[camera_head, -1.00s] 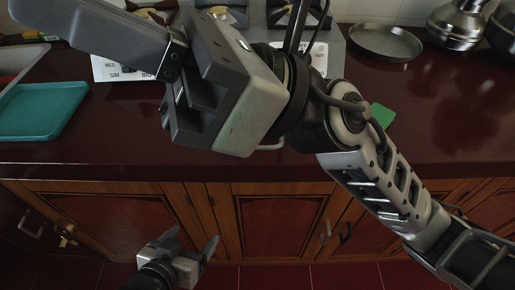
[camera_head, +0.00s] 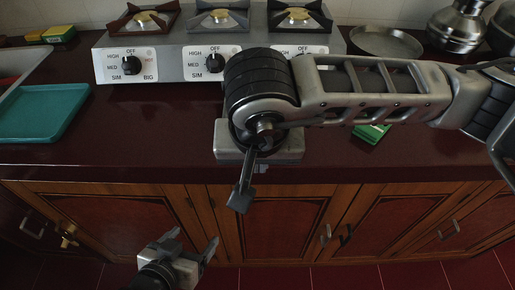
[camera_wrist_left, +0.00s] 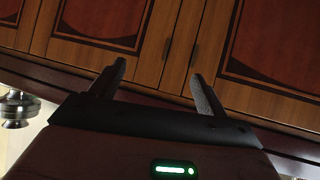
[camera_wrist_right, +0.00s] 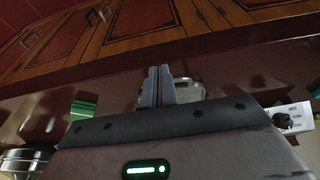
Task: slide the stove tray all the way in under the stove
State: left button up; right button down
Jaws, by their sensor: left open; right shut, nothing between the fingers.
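The stove (camera_head: 178,68) with several burners and knobs stands at the back of the dark red counter. The stove tray itself cannot be made out in the head view, where my right arm covers the space before the stove's middle. In the right wrist view a silver loop, apparently the tray's handle (camera_wrist_right: 190,92), shows behind and beside my right gripper (camera_wrist_right: 160,69), whose fingers are shut and empty; contact cannot be told. My left gripper (camera_head: 195,238) is open and empty, low before the cabinet doors.
A teal tray (camera_head: 40,112) lies on the counter at left, beside the sink. A green block (camera_head: 371,133) lies just below my right forearm. A shallow pan (camera_head: 385,42) and a silver pot (camera_head: 455,28) stand right of the stove. The front counter is largely clear.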

jog(key=w+f+p, duration=0.1)
jog(key=w+f, duration=0.3)
jog(key=w, duration=0.1)
jog(key=shift+w+f+p, duration=0.2)
jog(key=shift+f+p, duration=0.15)
